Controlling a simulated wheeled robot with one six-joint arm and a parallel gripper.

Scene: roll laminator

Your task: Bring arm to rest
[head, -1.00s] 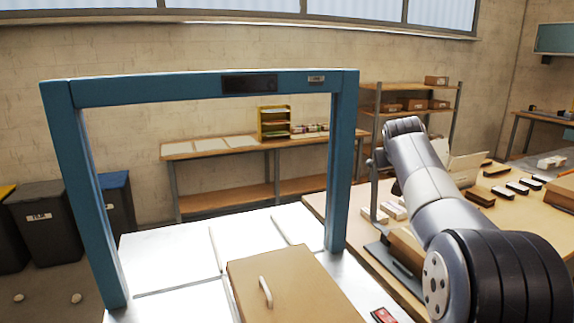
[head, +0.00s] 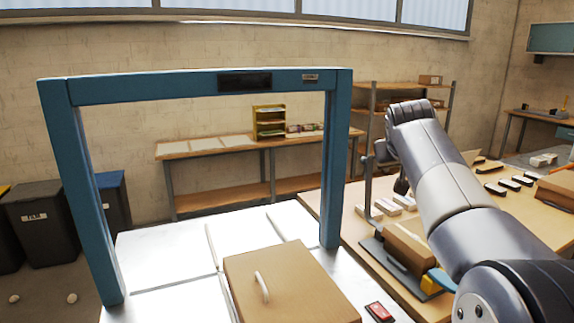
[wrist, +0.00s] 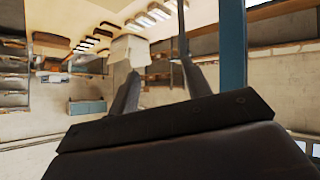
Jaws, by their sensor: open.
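My arm (head: 455,195) reaches in from the lower right of the head view, bent at a dark joint high in front of the shelf. My gripper's two dark fingers stand apart in the wrist view (wrist: 160,68), with nothing held between them. In the head view the gripper is mostly hidden behind my arm. The laminator's blue frame (head: 200,90) stands left of my arm, over a white bed (head: 165,250). A tan lidded box with a white handle (head: 285,285) sits at the bed's front.
A wooden table (head: 400,228) with small dark and white items lies behind and right of my arm. A red switch (head: 380,312) is near the bed's front right. A long bench (head: 230,203) and a shelf (head: 390,90) stand by the wall. Dark bins (head: 40,220) stand left.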

